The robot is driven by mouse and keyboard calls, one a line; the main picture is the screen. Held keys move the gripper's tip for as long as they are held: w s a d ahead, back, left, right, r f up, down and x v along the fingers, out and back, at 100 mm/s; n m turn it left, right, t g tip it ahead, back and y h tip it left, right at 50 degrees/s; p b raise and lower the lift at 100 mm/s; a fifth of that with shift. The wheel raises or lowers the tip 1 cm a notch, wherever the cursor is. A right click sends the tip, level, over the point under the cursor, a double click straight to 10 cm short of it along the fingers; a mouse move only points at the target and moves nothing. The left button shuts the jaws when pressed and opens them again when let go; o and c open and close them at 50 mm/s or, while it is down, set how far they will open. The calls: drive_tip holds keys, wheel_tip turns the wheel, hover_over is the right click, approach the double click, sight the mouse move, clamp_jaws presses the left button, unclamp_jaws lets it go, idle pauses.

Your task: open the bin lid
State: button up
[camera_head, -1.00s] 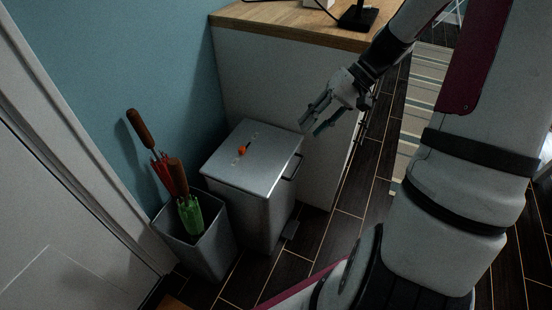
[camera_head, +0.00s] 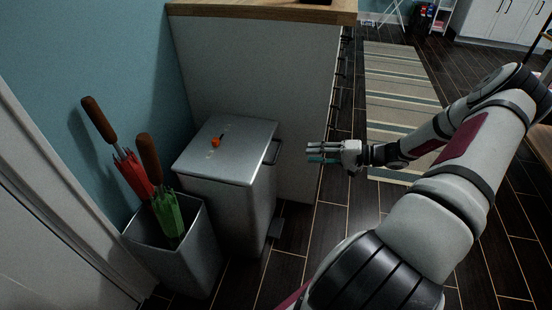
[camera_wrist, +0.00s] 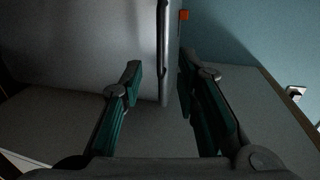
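The grey bin (camera_head: 228,205) stands against the cabinet, and its flat lid (camera_head: 240,160) is closed. A dark bar handle (camera_head: 273,152) sits on the lid's right edge. It also shows in the wrist view as a dark upright bar (camera_wrist: 162,35). A small orange thing (camera_head: 216,141) lies on the lid; it also shows in the wrist view (camera_wrist: 183,15). My gripper (camera_head: 309,153) is right of the handle, level and pointing left at it, with a gap between. In the wrist view my gripper (camera_wrist: 158,67) is open and empty, with the handle ahead between its fingers.
A grey holder (camera_head: 190,258) with a red umbrella (camera_head: 134,172) and a green umbrella (camera_head: 167,212) stands left of the bin. The white cabinet (camera_head: 300,100) with a wooden top (camera_head: 262,14) is behind.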

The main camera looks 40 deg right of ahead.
sight(277, 153)
drive_tip(key=b+x, duration=0.3)
drive_tip(key=x, duration=1)
drive_tip(key=shift+r+b, duration=0.1)
drive_tip(key=shift+b, duration=0.3)
clamp_jaws()
